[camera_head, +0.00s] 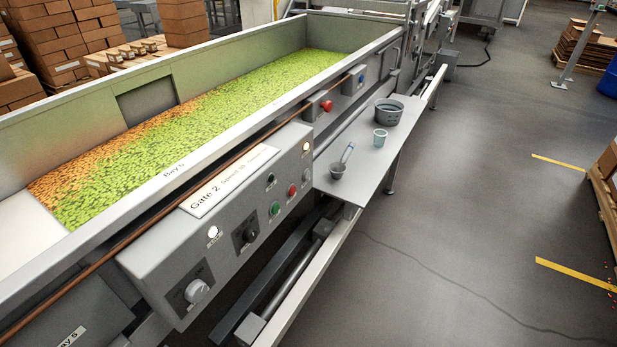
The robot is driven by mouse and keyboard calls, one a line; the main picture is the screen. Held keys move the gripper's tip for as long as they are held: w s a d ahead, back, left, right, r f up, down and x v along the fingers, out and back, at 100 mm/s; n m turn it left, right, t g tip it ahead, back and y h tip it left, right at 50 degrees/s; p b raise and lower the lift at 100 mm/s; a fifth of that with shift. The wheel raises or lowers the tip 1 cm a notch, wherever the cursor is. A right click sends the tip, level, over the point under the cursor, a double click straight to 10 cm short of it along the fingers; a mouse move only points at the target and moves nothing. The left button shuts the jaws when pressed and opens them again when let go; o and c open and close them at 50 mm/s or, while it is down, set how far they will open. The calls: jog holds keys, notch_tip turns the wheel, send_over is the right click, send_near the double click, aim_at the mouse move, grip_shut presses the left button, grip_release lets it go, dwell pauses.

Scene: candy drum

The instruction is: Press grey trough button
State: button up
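A grey control panel (225,225) labelled "Gate 2" is fixed to the near side of the long trough (150,175). A small grey button (307,173) seems to sit at the panel's right end, beside a red button (292,190). A green button (275,208), a black button (271,179), a dark rotary switch (250,234) and a large pale grey knob (197,291) are also on the panel. Two round white lamps glow, one at the left (213,232) and one at the right (306,147). I cannot read the small labels. My gripper is not in view.
Green and orange candy (200,130) covers the trough bed. A red stop button (327,106) and a blue switch (361,80) sit along the rail. A side shelf (365,180) holds a scoop (341,163), a cup (380,138) and a bucket (389,112).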

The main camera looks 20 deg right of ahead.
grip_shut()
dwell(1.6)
